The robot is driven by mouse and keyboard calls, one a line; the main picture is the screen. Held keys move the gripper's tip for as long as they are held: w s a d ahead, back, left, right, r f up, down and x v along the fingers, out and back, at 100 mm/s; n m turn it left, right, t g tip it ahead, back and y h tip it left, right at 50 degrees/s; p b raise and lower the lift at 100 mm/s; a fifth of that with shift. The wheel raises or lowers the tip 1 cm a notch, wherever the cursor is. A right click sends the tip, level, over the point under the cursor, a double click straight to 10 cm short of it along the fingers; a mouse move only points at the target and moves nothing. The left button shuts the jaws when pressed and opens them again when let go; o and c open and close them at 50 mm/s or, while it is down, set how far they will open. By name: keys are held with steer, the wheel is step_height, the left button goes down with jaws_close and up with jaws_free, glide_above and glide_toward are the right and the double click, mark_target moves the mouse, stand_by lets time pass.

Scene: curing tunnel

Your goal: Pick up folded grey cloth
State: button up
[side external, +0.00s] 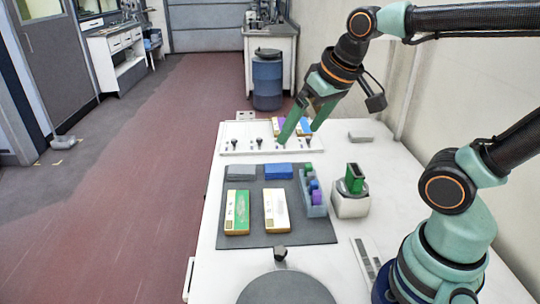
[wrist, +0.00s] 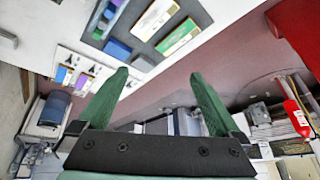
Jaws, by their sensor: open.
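The folded grey cloth (side external: 241,172) looks like the flat grey block at the far left corner of the dark mat (side external: 262,226), beside a blue folded piece (side external: 278,171). In the wrist view the grey cloth (wrist: 143,63) lies at the mat's edge, near the left fingertip, with the blue piece (wrist: 117,48) to its left. My gripper (side external: 299,134) is open and empty, with its green fingers apart above the white panel behind the mat. It also shows in the wrist view (wrist: 160,74). Nothing is between the fingers.
Two boxes, green (side external: 237,212) and yellow-white (side external: 276,210), lie on the mat. A blue-grey bin (side external: 316,210) with coloured pieces stands at its right edge, beside a white device (side external: 350,204). The white panel (side external: 238,131) carries several black knobs. Another small grey block (side external: 361,136) lies at right.

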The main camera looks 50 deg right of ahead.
steer(key=w+d+r+m+g, duration=0.1)
steer(key=w+d+r+m, duration=0.1)
steer(key=w+m, duration=0.55)
steer(key=m+g, duration=0.4)
steer(key=m, duration=1.5)
glide_above(248, 169)
steer(key=w, duration=0.1)
steer(key=f, duration=2.2)
steer(key=shift+a, duration=0.2)
steer(key=f, duration=0.4)
steer(key=shift+s+d+f, duration=0.1)
steer(key=shift+s+d, duration=0.15)
steer(key=shift+s, duration=0.15)
steer(key=shift+f, duration=0.5)
steer(key=c, duration=1.3)
